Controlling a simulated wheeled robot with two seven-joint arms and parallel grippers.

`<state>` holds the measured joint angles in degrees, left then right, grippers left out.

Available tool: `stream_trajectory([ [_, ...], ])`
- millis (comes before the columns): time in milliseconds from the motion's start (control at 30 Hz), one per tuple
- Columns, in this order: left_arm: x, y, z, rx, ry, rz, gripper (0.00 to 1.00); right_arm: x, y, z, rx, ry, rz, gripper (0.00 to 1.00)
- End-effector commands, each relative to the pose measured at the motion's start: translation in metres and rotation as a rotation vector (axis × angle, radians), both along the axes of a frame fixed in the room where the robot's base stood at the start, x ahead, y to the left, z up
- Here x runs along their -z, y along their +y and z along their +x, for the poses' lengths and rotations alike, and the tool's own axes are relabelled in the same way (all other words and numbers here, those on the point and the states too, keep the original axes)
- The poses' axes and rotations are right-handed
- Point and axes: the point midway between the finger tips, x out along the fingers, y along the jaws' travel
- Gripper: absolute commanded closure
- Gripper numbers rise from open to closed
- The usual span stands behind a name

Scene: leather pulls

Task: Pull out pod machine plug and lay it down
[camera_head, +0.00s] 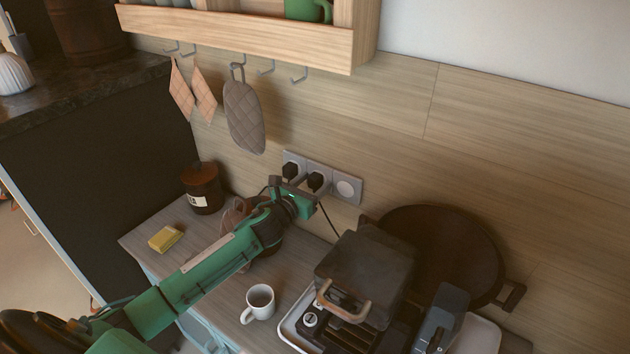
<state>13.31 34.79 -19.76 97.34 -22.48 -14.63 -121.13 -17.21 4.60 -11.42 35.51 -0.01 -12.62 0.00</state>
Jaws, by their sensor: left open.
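A wall socket strip (346,188) holds two black plugs, a left one (290,170) and a middle one (316,181); the right socket is empty. A dark cord runs from near the middle plug down behind a boxy dark machine (366,268) with a front handle. I cannot tell for certain which plug belongs to the pod machine. My left gripper (296,188) is open just in front of the strip, close to the two plugs. It hides part of their lower area, and I cannot tell whether it touches either plug.
A white mug (259,303), yellow sponge-like block (165,238) and dark jar (202,187) stand on the wooden counter (215,270). A tray (294,322) lies under the machine. A round dark pan (445,250) leans behind. Mitts (243,115) hang above.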

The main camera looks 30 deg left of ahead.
Motion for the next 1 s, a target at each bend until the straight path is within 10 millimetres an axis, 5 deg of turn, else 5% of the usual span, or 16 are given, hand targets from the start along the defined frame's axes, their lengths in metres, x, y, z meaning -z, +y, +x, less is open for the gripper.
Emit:
stream_trajectory([
  [600, 0.0004, -0.0004, -0.0001, 0.0, 0.0, -0.001, 0.42, -0.0007, 0.0002, 0.0009, -0.001, -0.002, 0.0, 0.64],
  [900, 0.0004, -0.0003, 0.0, 0.0, 0.0, -0.001, 0.99, -0.0007, 0.0003, 0.001, -0.001, -0.002, 0.0, 0.64],
  [1000, 0.0001, -0.0003, -0.0002, 0.0, 0.0, -0.001, 1.0, -0.0008, 0.0004, 0.0011, -0.001, -0.002, 0.0, 0.64],
])
